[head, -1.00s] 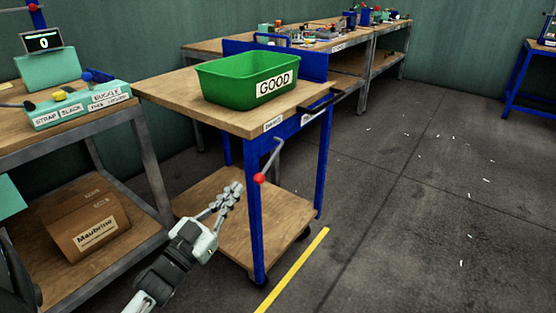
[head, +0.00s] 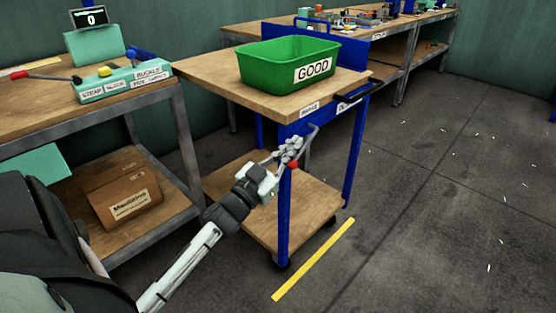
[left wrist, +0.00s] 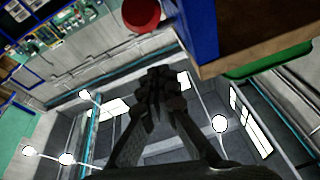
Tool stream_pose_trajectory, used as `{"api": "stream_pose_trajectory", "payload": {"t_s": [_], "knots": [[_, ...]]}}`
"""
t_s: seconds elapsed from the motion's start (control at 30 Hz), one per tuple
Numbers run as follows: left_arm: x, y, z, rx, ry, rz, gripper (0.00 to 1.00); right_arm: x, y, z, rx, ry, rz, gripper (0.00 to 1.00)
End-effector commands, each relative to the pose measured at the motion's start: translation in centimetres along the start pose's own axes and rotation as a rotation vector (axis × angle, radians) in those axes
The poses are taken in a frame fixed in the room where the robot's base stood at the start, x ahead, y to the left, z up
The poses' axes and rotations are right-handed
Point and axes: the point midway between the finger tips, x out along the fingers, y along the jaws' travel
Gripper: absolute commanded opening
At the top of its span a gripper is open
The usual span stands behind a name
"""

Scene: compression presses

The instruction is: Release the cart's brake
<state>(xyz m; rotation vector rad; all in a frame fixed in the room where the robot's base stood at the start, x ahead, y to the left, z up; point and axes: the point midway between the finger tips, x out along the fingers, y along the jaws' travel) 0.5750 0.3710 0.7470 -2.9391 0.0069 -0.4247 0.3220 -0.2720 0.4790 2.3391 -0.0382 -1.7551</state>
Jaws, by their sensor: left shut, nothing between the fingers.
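The cart has a wooden top (head: 215,80), blue legs (head: 283,220) and a lower wooden shelf (head: 250,222). A grey brake lever (head: 312,138) with a red knob (head: 293,165) hangs at its near corner, slanting down. My left gripper (head: 292,148) is shut and empty, its fingertips beside the lever just above the knob; I cannot tell whether they touch. In the left wrist view the shut fingers (left wrist: 158,82) show below the red knob (left wrist: 140,14), with a visible gap in the picture. The blue leg (left wrist: 200,30) is right of the knob. My right gripper is not in view.
A green GOOD bin (head: 275,68) stands on the cart. A workbench (head: 95,118) with a cardboard box (head: 120,190) on its shelf is at left. More benches (head: 400,45) stand behind. A yellow floor line (head: 315,260) runs at the cart's right; the floor beyond is open.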

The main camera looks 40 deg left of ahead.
Motion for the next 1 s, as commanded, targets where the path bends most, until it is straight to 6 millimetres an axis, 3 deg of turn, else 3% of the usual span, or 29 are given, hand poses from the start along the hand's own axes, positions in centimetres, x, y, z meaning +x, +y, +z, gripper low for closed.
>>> {"api": "stream_pose_trajectory", "payload": {"t_s": [0.1,0.3,0.87,1.0], "knots": [[0.2,0.0,2.4,-0.003,-0.004,-0.003,0.00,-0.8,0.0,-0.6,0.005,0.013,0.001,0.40],[0.6,0.0,3.8,-0.001,-0.002,-0.001,0.00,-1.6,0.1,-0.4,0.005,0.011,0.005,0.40],[0.7,0.1,4.1,-0.002,0.002,-0.002,0.00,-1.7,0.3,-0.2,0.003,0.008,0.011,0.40],[0.9,0.1,4.4,-0.003,0.012,-0.004,0.00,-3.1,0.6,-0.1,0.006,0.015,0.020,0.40]]}}
